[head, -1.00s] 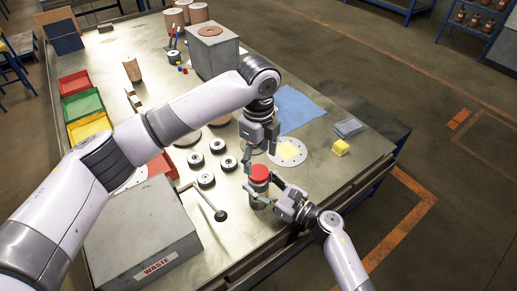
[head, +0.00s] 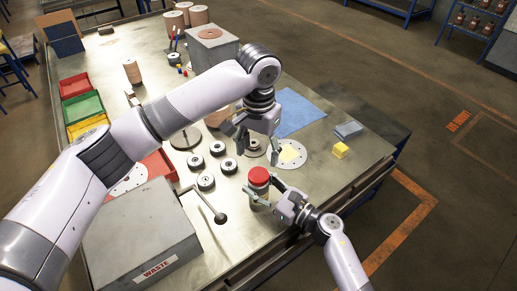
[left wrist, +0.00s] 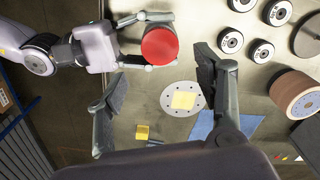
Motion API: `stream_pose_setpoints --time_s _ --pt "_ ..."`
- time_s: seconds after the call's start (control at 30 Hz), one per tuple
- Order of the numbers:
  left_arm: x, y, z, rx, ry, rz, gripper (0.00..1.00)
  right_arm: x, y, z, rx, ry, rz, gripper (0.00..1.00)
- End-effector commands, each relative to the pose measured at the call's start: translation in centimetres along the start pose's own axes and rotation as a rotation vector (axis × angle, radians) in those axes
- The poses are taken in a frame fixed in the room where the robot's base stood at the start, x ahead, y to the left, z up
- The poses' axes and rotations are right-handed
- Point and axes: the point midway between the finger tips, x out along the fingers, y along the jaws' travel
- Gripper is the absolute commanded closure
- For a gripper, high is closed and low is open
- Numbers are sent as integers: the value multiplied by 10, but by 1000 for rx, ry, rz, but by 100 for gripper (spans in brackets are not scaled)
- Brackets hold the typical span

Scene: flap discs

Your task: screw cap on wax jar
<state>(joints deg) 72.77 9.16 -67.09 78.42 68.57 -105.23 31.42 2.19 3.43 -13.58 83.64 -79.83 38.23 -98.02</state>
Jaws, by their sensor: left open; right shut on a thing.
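The wax jar (head: 260,195) stands upright near the table's front edge. Its red cap (head: 258,176) sits on top; how tightly cannot be seen. My right gripper (head: 262,199) is shut around the jar's body from the right. In the left wrist view, the red cap (left wrist: 160,46) shows from above between the right gripper's fingers and hides most of the jar. My left gripper (head: 257,148) is open and empty, behind and above the jar, apart from the cap. Its spread fingers (left wrist: 160,100) also show in the left wrist view.
Several small dark wheels (head: 229,166) lie left of the jar. A round perforated disc (head: 298,163) and blue cloth (head: 300,108) lie behind it. A yellow block (head: 341,150) is to the right.

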Motion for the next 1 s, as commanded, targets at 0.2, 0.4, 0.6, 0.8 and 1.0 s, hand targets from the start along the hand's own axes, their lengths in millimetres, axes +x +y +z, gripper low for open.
stream_pose_setpoints --time_s 0.2,0.4,0.6,0.8,1.0 --pt "0 0 0 -2 0 0 38 0 0 0 1 0 0 100" --pt "7 0 0 -1 -3 -1 38 0 0 0 1 0 0 100" --pt "36 0 1 -1 -4 0 38 0 0 0 1 0 0 100" --pt "65 0 0 0 -2 0 38 0 0 0 1 0 0 100" --pt "79 0 0 0 -1 0 38 0 0 0 1 0 0 100"
